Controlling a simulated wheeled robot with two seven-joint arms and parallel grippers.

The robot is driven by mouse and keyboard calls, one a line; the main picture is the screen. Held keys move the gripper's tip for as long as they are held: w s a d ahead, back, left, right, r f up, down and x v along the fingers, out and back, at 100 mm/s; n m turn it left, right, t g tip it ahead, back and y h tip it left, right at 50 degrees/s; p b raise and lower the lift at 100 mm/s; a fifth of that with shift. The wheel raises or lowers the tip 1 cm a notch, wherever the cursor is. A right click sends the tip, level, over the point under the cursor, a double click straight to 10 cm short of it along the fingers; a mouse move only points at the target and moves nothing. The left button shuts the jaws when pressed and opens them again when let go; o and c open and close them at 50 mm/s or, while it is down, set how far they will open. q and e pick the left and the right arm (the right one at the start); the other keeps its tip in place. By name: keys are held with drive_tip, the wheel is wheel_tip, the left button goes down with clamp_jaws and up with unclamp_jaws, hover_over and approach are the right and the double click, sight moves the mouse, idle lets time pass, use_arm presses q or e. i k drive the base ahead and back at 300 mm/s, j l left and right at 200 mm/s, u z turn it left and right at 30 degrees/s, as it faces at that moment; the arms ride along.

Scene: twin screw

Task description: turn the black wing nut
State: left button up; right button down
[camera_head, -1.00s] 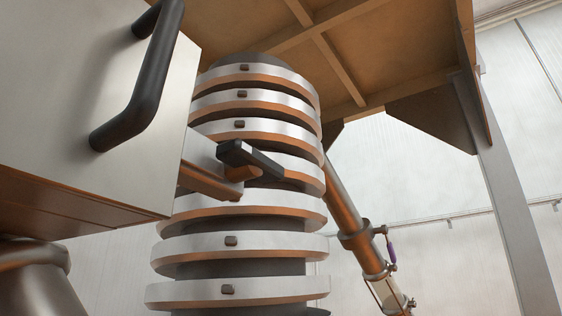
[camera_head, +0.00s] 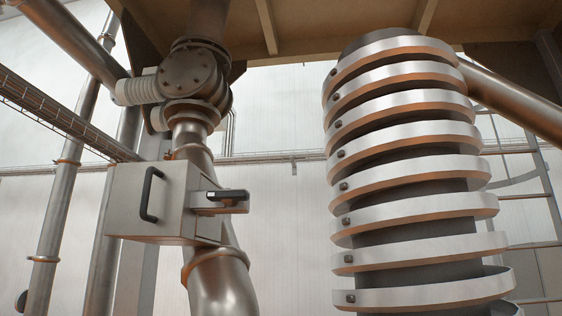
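A small black lever-like piece (camera_head: 227,195), which may be the black wing nut, sits on a metal bracket (camera_head: 205,209). The bracket sticks out from the right side of a pale metal box (camera_head: 180,220). The piece lies roughly level. A curved black handle (camera_head: 148,195) is fixed upright on the box's front face. No clear wing shape can be made out at this size. Neither of my grippers is in view.
A tall ribbed column (camera_head: 405,175) with stacked metal rings stands right of the box, with a gap between. A flanged pipe (camera_head: 190,75) runs above the box and a pipe bend (camera_head: 222,285) below. A brown platform (camera_head: 330,30) hangs overhead.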

sight(230, 198)
drive_tip(key=k+l, duration=0.3)
drive_tip(key=l, duration=0.15)
drive_tip(key=k+l, duration=0.3)
drive_tip(key=l, duration=0.2)
drive_tip(key=k+l, duration=0.3)
drive_tip(key=l, duration=0.15)
